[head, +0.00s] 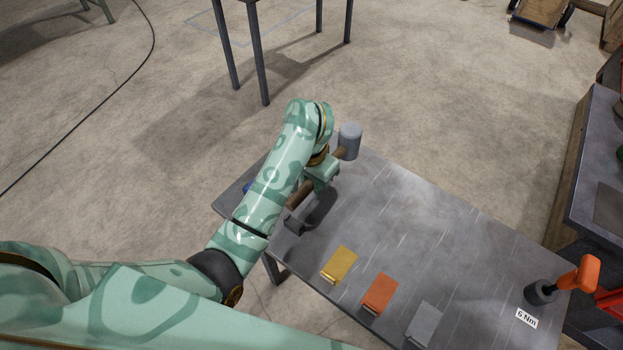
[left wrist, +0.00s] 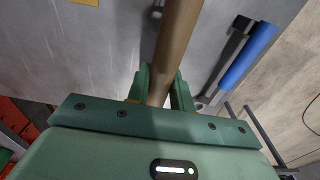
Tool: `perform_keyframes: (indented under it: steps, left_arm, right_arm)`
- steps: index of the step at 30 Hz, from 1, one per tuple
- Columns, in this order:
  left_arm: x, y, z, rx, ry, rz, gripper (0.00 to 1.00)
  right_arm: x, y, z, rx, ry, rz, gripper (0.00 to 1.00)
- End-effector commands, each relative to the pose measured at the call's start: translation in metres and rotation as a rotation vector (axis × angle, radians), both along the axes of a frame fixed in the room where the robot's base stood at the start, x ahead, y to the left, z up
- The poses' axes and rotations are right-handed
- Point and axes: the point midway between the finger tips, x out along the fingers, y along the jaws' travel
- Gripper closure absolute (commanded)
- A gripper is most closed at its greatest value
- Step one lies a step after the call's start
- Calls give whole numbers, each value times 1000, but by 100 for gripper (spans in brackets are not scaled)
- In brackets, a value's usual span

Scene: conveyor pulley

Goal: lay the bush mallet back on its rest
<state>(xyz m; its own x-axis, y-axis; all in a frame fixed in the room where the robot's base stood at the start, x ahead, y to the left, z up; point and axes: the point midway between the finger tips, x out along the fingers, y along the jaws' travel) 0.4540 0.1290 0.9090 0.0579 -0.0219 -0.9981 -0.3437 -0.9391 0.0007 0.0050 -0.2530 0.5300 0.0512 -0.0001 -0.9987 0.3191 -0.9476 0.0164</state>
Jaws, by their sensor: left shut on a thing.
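The bush mallet has a grey cylindrical head (head: 349,141) and a brown handle (head: 300,194). It is up off the grey table (head: 400,215), near the table's far left end. My left gripper (head: 322,174) is shut on the handle, partly hidden by my own arm. In the left wrist view the handle (left wrist: 176,40) runs between the fingers (left wrist: 161,85); the mallet head is out of that view. A small dark bracket (head: 294,224) stands on the table below the handle's end and may be part of the rest. My right gripper is not in view.
An orange-handled tool (head: 578,277) stands by a "6 Nm" label (head: 526,318). A blue-handled tool (left wrist: 248,55) lies beside the mallet. The table's middle is clear.

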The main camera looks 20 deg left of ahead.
Motion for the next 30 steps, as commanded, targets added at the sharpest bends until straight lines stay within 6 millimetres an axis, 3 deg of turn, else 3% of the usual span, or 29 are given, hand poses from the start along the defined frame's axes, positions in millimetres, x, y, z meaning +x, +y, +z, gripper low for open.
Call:
perform_keyframes:
  steps: [7, 21, 30]
  left_arm:
    - [0, 1, -5, 2, -2, 1, 100]
    - [0, 1, -54, 2, -2, 1, 100]
    - [0, 1, -59, 1, -3, 2, 100]
  right_arm:
    - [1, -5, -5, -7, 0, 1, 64]
    - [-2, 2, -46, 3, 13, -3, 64]
    - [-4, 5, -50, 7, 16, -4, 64]
